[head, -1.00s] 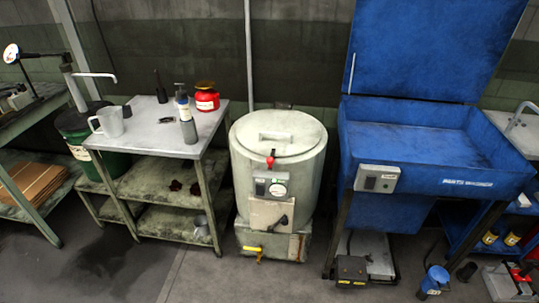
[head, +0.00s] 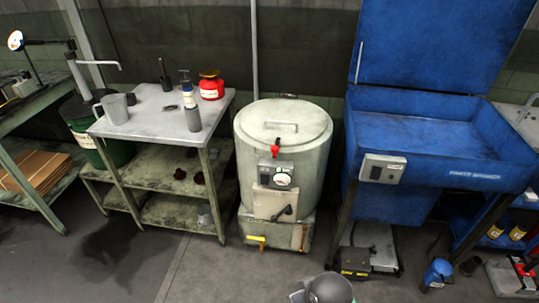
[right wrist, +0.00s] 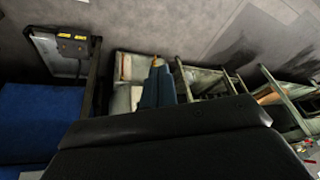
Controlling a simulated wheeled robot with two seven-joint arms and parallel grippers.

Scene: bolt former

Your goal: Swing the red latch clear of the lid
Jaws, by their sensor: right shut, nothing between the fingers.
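The red latch (head: 276,148) sits at the front rim of the pale round drum (head: 262,165), in the head view. It lies at the front edge of the flat lid (head: 300,118), which is down on the drum and has a bar handle. My right gripper (right wrist: 158,72) shows in the right wrist view as dark blue fingers, shut and empty. The pale drum is partly hidden behind the fingers there, and the latch cannot be made out. A grey rounded part of my arm shows at the bottom of the head view. My left gripper is not in view.
A metal table (head: 150,122) with a mug (head: 114,108), bottles and a red can (head: 211,86) stands left of the drum. A blue parts washer (head: 425,140) with its cover raised stands to the right. The floor in front of the drum is mostly clear.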

